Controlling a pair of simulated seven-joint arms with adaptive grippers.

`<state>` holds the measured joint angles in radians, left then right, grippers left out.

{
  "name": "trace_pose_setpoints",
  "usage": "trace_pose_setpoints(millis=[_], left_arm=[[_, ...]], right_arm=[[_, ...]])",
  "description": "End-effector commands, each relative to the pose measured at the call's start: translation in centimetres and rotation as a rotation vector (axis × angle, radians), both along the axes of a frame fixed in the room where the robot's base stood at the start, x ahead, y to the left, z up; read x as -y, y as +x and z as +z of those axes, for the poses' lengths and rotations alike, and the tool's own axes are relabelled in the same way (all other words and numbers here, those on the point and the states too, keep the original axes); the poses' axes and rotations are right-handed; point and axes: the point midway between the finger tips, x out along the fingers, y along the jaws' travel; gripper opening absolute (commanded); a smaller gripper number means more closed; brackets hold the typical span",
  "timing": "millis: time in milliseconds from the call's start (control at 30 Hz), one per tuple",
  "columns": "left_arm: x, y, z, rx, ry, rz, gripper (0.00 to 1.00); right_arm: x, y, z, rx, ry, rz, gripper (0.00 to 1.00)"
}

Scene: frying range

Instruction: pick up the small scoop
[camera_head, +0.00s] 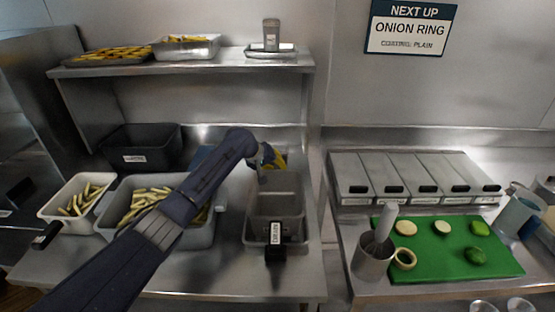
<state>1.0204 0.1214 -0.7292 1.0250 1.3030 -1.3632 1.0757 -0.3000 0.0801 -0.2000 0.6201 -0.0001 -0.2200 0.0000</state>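I cannot clearly make out which thing is the small scoop. A grey handle (386,222) stands tilted in a steel cup (372,262) at the left edge of the green board. A black handle with a white label (275,238) sticks out over the front of the narrow grey bin (291,186) in the middle. My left arm crosses from the lower left, and my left gripper (270,160) is above the back of that bin. Its yellow and grey fingers are small and partly hidden by the wrist. My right gripper is not in view.
The green board (455,257) holds onion or vegetable pieces. Lidded steel containers (412,178) stand behind it. Bins of fries (75,203) are at left, partly behind my arm. A shelf (185,66) overhangs the left counter. A gap separates the two counters.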

Motion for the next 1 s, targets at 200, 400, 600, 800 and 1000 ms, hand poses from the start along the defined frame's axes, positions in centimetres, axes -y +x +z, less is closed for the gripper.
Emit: trace_pose_setpoints(millis=[200, 400, 600, 800, 1000], left_arm=[[0.0, -0.1, -0.3, -0.004, 0.001, -0.001, 0.0], [0.0, -0.1, 0.1, -0.004, 0.001, -0.001, 0.0], [0.0, 0.0, 2.2, -0.001, 0.001, 0.0, 0.0], [0.0, 0.0, 6.1, 0.002, 0.001, -0.001, 0.0], [0.0, 0.0, 10.9, 0.002, 0.0, -0.001, 0.0]], right_arm=[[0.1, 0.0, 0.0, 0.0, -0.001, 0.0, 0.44], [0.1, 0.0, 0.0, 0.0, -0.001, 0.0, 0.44], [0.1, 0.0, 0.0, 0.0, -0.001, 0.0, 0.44], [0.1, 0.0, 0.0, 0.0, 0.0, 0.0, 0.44], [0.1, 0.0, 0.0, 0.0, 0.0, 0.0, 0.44]])
